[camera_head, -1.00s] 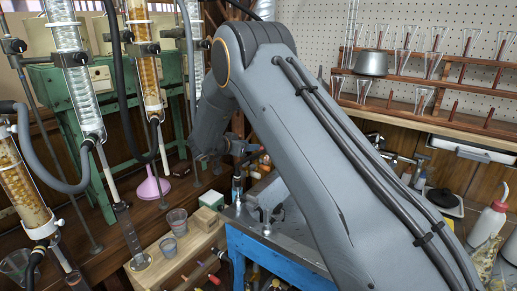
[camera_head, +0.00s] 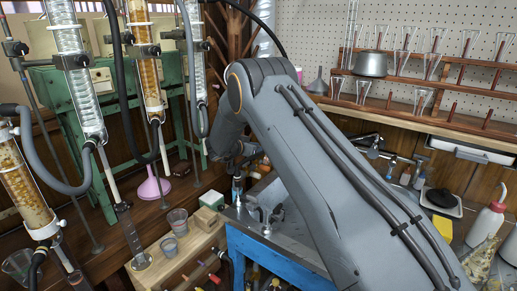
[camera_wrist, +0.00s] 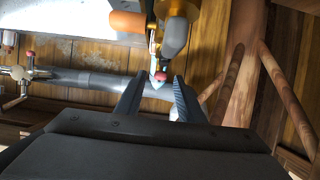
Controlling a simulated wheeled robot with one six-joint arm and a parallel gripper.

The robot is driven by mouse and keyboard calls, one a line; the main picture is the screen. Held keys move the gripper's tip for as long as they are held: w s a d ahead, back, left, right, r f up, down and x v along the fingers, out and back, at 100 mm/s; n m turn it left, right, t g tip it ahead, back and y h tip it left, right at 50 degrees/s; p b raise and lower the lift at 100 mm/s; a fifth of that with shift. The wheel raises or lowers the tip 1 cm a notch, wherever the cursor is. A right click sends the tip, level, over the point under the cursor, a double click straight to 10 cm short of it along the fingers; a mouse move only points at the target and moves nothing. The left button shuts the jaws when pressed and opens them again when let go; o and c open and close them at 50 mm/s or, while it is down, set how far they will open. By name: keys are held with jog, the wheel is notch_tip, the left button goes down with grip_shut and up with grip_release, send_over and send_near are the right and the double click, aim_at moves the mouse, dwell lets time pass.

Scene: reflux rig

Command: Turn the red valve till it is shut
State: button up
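In the wrist view my gripper (camera_wrist: 157,92) is open, with its two dark fingers apart. A small red knob (camera_wrist: 161,76) shows between and just beyond the fingertips, at the lower end of a brass and grey fitting (camera_wrist: 172,38). I cannot tell whether the fingers touch it. A second small red knob (camera_wrist: 29,54) sits on a metal fitting at the left of that view. Which of the two is the red valve is not clear. In the head view my arm hides the fingertips and I cannot make out a red valve.
An orange-capped part (camera_wrist: 128,22) and a grey pipe (camera_wrist: 95,82) lie close to the fingers; wooden struts (camera_wrist: 278,85) stand at right. In the head view, glass columns (camera_head: 67,50) stand left, cups (camera_head: 178,220) sit on a wooden box, and a blue-framed bench (camera_head: 270,255) stands below my arm.

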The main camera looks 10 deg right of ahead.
grip_shut()
